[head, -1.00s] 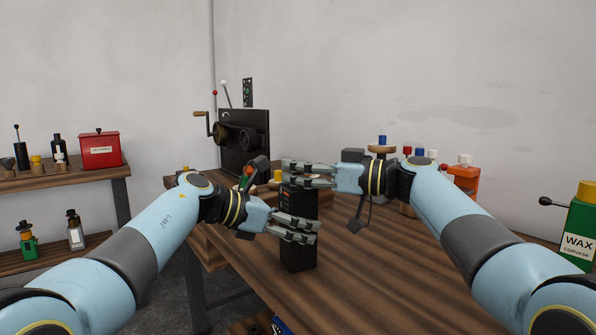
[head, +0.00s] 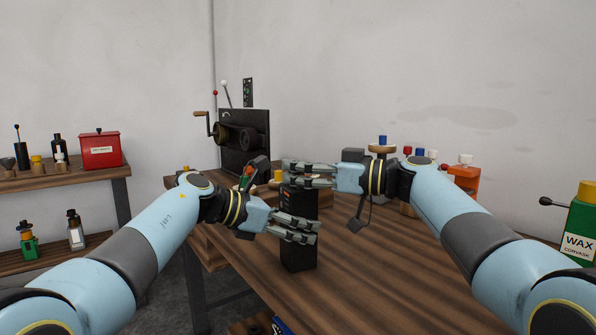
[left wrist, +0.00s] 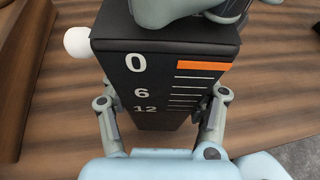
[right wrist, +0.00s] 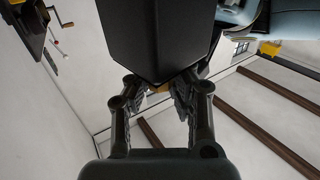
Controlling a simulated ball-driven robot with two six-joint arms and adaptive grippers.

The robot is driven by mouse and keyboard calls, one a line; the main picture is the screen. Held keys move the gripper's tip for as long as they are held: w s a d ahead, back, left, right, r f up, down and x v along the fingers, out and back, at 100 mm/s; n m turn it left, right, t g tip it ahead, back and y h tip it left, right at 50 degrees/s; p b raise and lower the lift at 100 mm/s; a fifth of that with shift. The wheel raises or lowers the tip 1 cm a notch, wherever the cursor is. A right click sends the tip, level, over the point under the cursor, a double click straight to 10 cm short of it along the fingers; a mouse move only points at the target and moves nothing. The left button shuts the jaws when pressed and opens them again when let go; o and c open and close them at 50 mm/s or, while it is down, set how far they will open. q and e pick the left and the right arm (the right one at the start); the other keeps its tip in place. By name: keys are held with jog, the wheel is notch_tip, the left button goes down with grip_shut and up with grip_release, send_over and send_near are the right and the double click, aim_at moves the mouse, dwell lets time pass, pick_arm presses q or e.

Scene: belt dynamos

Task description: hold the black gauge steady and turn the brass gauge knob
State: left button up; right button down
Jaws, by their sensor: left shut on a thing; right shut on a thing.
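The black gauge (head: 299,255) stands upright on the wooden bench in the head view. In the left wrist view its face (left wrist: 150,70) shows 0, 6 and 12, white lines and an orange bar. My left gripper (head: 297,228) is shut on the gauge's body, with a finger on each side. My right gripper (head: 300,174) is shut at the gauge's top, on the brass knob. The fingers mostly hide the knob; a small brass patch (right wrist: 161,88) shows between them in the right wrist view.
A white ball (left wrist: 77,43) sticks out beside the gauge. A dark crank machine (head: 243,140) stands behind at the bench's far end. A green WAX can (head: 580,228) is at the right.

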jog(key=shift+w+d+f+n+g, duration=0.1)
jog(key=shift+d+f+n+g, duration=0.1)
jog(key=shift+n+g, duration=0.25)
jog(key=shift+w+d+f+n+g, duration=0.1)
jog(key=shift+f+n+g, duration=0.15)
jog(key=shift+g, duration=0.3)
dwell(1.1)
jog(key=shift+s+r+n+g+y, duration=0.1)
jog(key=shift+r+n+g+y, duration=0.2)
jog(key=shift+g+y, duration=0.15)
dwell(1.6)
jog(key=c, duration=1.3)
grip_release()
jog(key=shift+c, duration=0.2)
jog(key=shift+o, duration=1.1)
jog(key=shift+a+r, duration=0.1)
jog(key=shift+a, duration=0.1)
jog(key=s+d, duration=0.2)
jog(key=d, duration=1)
jog(key=shift+s+a, duration=0.1)
